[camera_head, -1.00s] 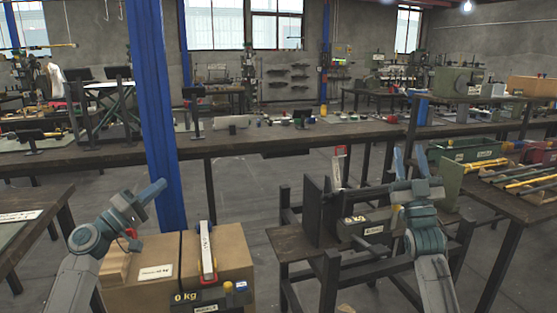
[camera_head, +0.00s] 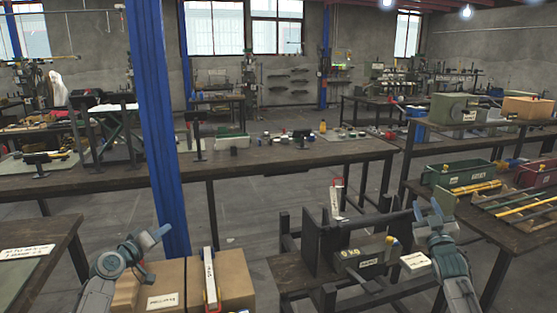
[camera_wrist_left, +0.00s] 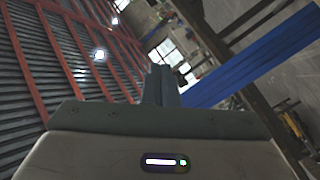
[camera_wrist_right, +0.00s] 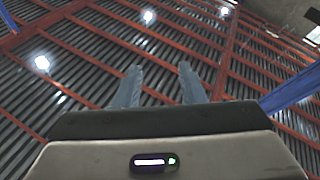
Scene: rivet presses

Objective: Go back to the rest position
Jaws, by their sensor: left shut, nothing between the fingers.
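My left gripper (camera_head: 154,235) is at the lower left of the head view, above the cardboard boxes. Its fingers are together and hold nothing; they also show side by side in the left wrist view (camera_wrist_left: 161,86). My right gripper (camera_head: 428,208) is at the lower right of the head view, raised and pointing up, beside the dark press (camera_head: 345,245). Its fingers stand apart with nothing between them in the right wrist view (camera_wrist_right: 158,88), where the ceiling fills the background.
Cardboard boxes (camera_head: 233,280) stand below the left gripper, with a white-labelled lever device (camera_head: 210,280) among them. A blue column (camera_head: 160,120) rises behind the left arm. A long workbench (camera_head: 270,160) crosses behind. A table with green and red bins (camera_head: 460,174) stands at the right.

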